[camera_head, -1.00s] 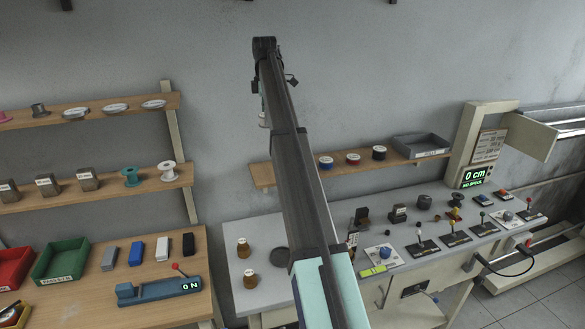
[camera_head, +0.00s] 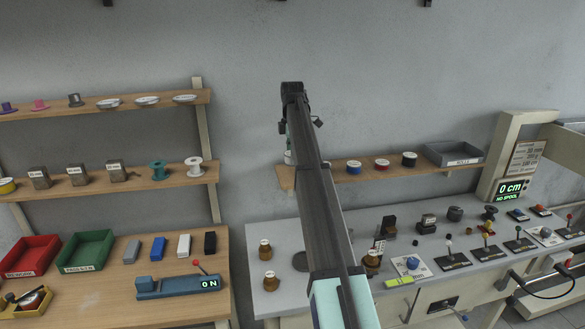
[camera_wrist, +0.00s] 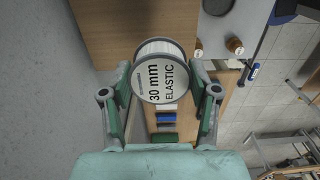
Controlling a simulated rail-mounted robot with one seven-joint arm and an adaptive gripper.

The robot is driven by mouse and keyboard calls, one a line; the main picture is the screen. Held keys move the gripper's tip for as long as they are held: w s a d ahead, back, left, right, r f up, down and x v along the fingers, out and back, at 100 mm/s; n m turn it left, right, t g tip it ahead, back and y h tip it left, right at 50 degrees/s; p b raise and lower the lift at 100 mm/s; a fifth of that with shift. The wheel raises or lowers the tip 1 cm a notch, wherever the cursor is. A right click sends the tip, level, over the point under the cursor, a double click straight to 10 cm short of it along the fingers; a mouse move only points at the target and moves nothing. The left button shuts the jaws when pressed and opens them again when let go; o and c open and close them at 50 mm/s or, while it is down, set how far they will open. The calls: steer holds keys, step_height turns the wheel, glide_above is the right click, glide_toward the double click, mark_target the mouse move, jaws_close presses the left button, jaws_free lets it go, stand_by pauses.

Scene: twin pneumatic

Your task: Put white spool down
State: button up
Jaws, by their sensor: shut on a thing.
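My gripper (camera_wrist: 160,74) is shut on a white spool (camera_wrist: 161,90) with a round label reading "30 mm ELASTIC" in the wrist view. A finger is on each side of it. In the head view only a sliver of a white spool (camera_head: 288,158) shows left of my arm, at the left end of the wooden wall shelf (camera_head: 428,167); my gripper is mostly hidden there. In the wrist view a wooden board (camera_wrist: 120,30) lies behind the spool's upper part. I cannot tell whether the spool touches it.
On the right shelf stand a blue spool (camera_head: 353,167), a red spool (camera_head: 381,165), a black spool (camera_head: 408,159) and a grey tray (camera_head: 453,154). Another white spool (camera_head: 194,167) is on the left rack. Brown jars (camera_head: 265,249) stand on the grey bench below.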

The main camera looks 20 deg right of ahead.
mark_target(292, 178)
steer(key=shift+f+p, duration=0.8)
steer(key=shift+f, duration=2.1)
steer(key=shift+f, duration=0.1)
steer(key=o, duration=1.3)
steer(key=shift+c, duration=0.2)
step_height(292, 178, up, 12)
steer(key=b, duration=0.3)
steer(key=shift+b, duration=0.4)
